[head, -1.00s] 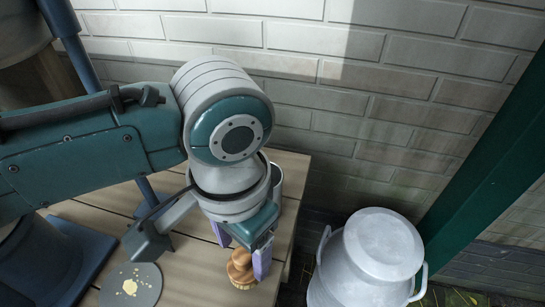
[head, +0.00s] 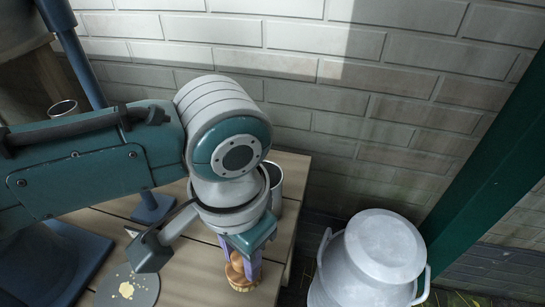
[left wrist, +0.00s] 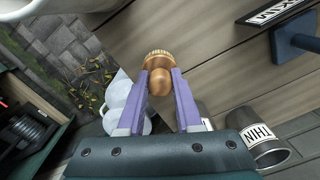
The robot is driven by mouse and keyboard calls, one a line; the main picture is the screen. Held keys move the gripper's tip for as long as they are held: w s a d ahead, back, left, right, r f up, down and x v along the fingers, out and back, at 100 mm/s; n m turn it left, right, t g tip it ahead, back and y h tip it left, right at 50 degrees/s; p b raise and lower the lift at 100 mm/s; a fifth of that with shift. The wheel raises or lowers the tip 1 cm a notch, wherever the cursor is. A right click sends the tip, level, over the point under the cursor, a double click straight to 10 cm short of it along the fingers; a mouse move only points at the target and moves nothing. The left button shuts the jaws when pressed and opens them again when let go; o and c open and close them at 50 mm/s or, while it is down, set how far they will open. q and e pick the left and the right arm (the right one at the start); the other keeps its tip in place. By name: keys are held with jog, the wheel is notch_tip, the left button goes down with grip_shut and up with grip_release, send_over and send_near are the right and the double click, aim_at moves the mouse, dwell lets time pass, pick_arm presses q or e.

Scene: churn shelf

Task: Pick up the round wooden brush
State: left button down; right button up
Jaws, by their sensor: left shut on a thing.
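The round wooden brush (head: 238,274) has a knobbed brown handle and pale bristles. In the head view it is at the right front part of the wooden shelf, bristles down. My left gripper (head: 243,262) comes down over it from above, its purple fingers on both sides of the handle. In the left wrist view the brush (left wrist: 158,72) sits between the tips of the left gripper (left wrist: 159,82), which is shut on its handle. Whether the bristles still touch the boards I cannot tell. My right gripper is in neither view.
A metal cup (head: 273,180) stands behind the gripper; one lettered THIN (left wrist: 262,146) shows in the wrist view. A grey round plate (head: 130,288) with yellow crumbs lies to the left. A milk churn (head: 375,250) stands right of the shelf (head: 290,200). A brick wall is behind.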

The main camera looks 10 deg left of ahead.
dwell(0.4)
pick_arm(q)
notch_tip(320, 180, up, 20)
jog(key=p, duration=0.8)
jog(key=c, duration=1.1)
grip_release()
grip_shut()
